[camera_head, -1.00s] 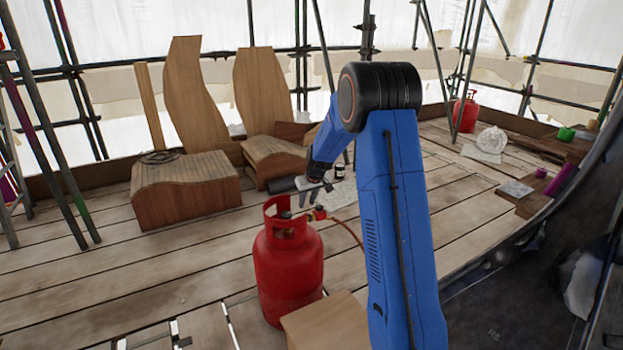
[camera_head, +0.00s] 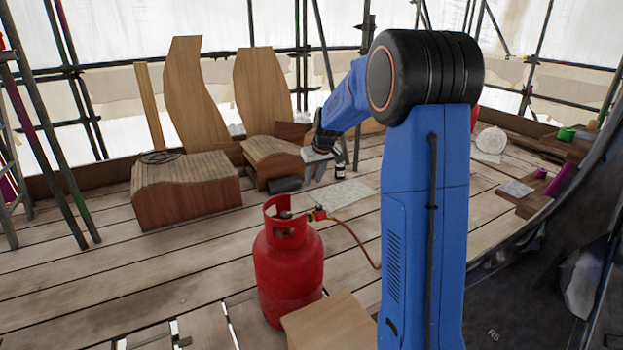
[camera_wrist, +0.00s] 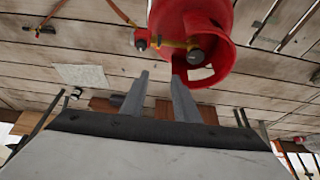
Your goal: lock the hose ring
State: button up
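The red gas cylinder (camera_head: 288,268) stands upright on the planks, with its collar around the valve at the top. The regulator (camera_head: 317,213) sticks out to its right, and an orange-red hose (camera_head: 352,236) runs down from it to the floor. In the wrist view the cylinder (camera_wrist: 208,20) is at the top, with a black valve knob (camera_wrist: 195,56) and the regulator's red end (camera_wrist: 141,40). The hose ring is too small to make out clearly. My gripper (camera_head: 315,180) is above and behind the regulator, apart from it. Its two fingers (camera_wrist: 161,78) are spread and empty.
A wooden block (camera_head: 328,322) stands close in front of the cylinder. A dark roll (camera_head: 285,184) and a small dark bottle (camera_head: 340,172) are behind it. Curved wooden pieces (camera_head: 188,190) stand at the left. Bare planks (camera_head: 150,255) lie left of the cylinder.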

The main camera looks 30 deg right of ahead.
jog(key=s+a+r, duration=0.4)
jog(key=s, duration=0.2)
jog(key=shift+s, duration=0.3)
jog(key=shift+r, duration=0.1)
jog(key=s+a+r, duration=0.3)
jog(key=s+a, duration=0.1)
jog(key=s, duration=0.6)
jog(key=s+a+r, duration=0.2)
jog(key=s+a, duration=0.2)
jog(key=s, duration=0.5)
jog(key=s+a+f, duration=0.2)
jog(key=s, duration=0.9)
jog(key=s+a+f, duration=0.1)
jog(key=s+f, duration=0.1)
jog(key=s, duration=0.9)
jog(key=shift+a, duration=0.4)
jog(key=shift+f, duration=0.1)
